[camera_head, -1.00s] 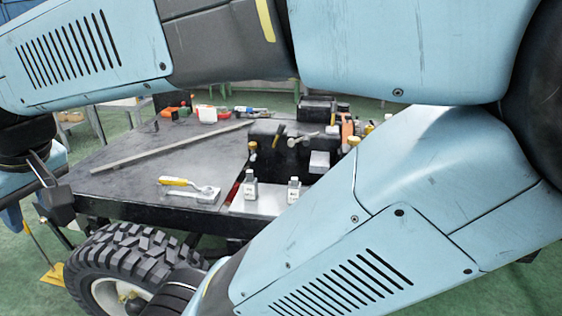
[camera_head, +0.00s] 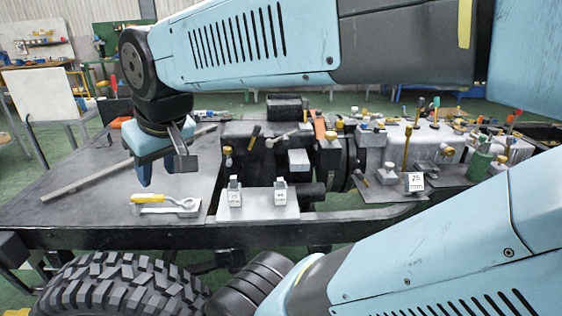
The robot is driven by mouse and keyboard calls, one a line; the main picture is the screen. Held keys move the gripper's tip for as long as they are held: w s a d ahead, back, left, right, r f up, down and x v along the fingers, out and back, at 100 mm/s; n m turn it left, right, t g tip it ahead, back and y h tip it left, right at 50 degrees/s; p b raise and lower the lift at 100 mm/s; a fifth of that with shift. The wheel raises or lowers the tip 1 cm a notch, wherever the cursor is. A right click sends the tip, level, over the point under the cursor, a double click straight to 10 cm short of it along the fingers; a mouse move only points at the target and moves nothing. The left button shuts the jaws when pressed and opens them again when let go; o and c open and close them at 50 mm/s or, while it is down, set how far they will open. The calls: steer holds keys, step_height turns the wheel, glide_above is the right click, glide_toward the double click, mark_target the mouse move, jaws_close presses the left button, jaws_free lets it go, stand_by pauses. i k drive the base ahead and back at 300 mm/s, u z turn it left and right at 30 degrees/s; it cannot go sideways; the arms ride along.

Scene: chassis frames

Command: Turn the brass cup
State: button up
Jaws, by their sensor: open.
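My gripper (camera_head: 158,168) hangs from my light blue arm over the left part of the dark chassis deck (camera_head: 85,205). It is open and empty, pointing down, with clear space around it. Several small brass-coloured fittings show on the machine: one (camera_head: 227,151) on the upright dark block right of my gripper, and others (camera_head: 390,168) farther right. I cannot tell which of them is the brass cup. All are apart from my gripper. My forearm covers the lower right of the view.
A yellow-handled tool (camera_head: 165,205) lies on the deck below my gripper. A pale plate (camera_head: 258,212) with two small labelled blocks lies to its right. A long bar (camera_head: 80,180) lies at the left. A big tyre (camera_head: 115,285) stands in front.

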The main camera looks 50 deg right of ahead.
mark_target(227, 150)
steer(key=u, duration=0.75)
steer(key=i, duration=0.1)
steer(key=z, duration=2)
steer(key=k, duration=0.55)
steer(key=z, duration=0.35)
steer(key=i, duration=0.3)
steer(key=u, duration=0.05)
